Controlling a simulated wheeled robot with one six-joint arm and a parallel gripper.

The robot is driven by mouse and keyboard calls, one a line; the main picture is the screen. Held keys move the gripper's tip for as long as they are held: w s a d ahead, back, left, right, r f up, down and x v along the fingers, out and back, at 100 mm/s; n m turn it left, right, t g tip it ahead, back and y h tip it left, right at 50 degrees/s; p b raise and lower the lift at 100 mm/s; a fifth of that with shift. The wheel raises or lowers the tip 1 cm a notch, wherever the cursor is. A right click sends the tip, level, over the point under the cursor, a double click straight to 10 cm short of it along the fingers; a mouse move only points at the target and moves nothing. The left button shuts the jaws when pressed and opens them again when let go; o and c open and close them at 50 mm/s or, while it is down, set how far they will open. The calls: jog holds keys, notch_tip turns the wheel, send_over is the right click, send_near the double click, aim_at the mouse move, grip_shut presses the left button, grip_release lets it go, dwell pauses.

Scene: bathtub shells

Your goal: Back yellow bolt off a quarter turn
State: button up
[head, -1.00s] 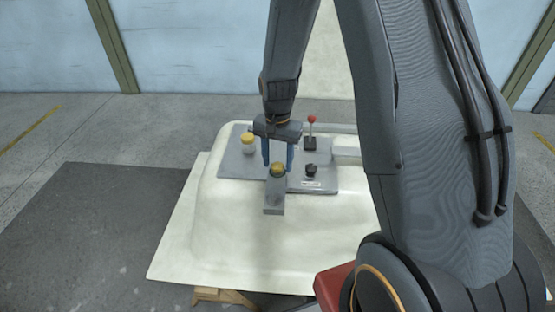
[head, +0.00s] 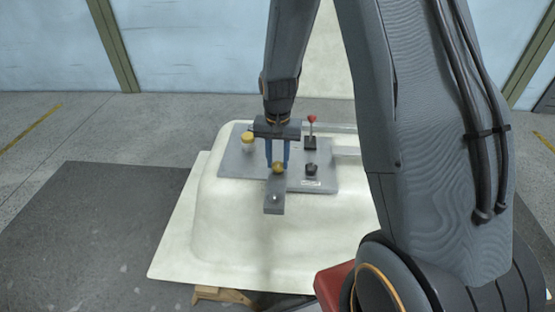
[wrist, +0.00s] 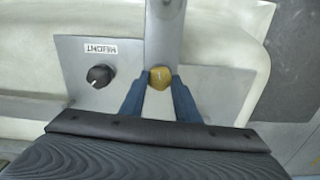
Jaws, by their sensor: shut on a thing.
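The yellow bolt (head: 278,168) sits on a grey bracket (head: 273,207) at the front edge of a grey panel. The bolt's lower part is hidden.
The grey panel (head: 235,165) lies on a cream tub shell (head: 225,235). It carries a yellow button (head: 247,138) at left, a red-knobbed lever (head: 311,120) and a black knob (head: 311,169) at right. The knob is beside a HEIGHT label (wrist: 97,49).

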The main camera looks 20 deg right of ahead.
aim_at(277, 164)
jog(key=n, duration=0.4)
jog(key=shift+r, duration=0.1)
jog(key=n, duration=0.4)
jog(key=shift+w+p, duration=0.1)
jog(key=shift+p, duration=0.3)
jog(key=n, duration=0.7)
jog(key=shift+a, duration=0.1)
jog(key=o, duration=1.1)
jog(key=shift+c, duration=0.2)
jog(key=shift+r+b, duration=0.85)
jog(key=shift+r, duration=3.05)
